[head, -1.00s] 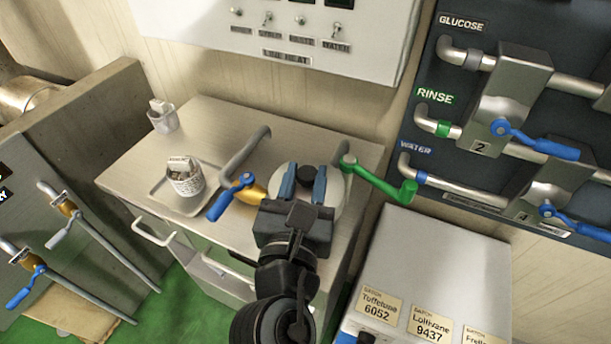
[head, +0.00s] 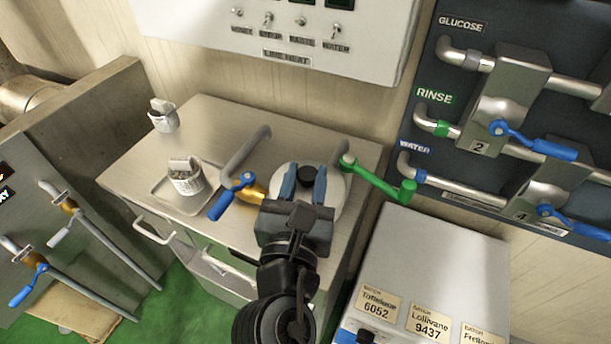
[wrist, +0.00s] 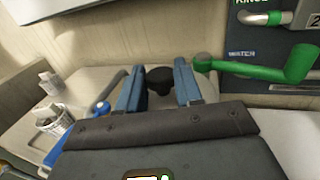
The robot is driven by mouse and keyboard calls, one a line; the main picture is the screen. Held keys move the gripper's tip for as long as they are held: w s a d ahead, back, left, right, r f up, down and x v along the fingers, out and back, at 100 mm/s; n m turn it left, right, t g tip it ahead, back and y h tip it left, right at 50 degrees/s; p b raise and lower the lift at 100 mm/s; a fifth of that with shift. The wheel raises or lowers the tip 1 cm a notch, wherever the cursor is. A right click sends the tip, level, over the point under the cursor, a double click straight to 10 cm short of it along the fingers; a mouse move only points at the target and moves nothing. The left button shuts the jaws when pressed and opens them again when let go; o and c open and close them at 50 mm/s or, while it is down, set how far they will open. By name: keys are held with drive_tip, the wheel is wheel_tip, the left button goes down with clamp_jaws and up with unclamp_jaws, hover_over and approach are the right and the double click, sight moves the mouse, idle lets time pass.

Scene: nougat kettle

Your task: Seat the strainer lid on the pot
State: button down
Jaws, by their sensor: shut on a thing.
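My gripper (head: 304,174) is over the counter, its two blue fingers shut on the black knob (head: 306,176) of a pale round lid (head: 338,192). In the wrist view the knob (wrist: 159,78) sits between the two fingers; the lid itself is not clear there. The lid looks about level, beside the green handle. My gripper and the lid hide most of what is below, so I cannot make out the pot or tell whether the lid touches it.
A green-handled valve (head: 380,181) is close to the lid's right, and a blue-handled valve (head: 230,197) with a grey pipe is close to its left. A tray (head: 163,194) with a labelled cup (head: 187,184) and another cup (head: 163,120) stand farther left. A grey box (head: 440,250) is at right.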

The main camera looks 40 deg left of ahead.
drive_tip(key=shift+f, duration=0.6)
idle(1.2)
drive_tip(key=shift+c, duration=0.9)
unclamp_jaws()
drive_tip(key=shift+r+p, duration=2.75)
drive_tip(key=shift+r, duration=1.2)
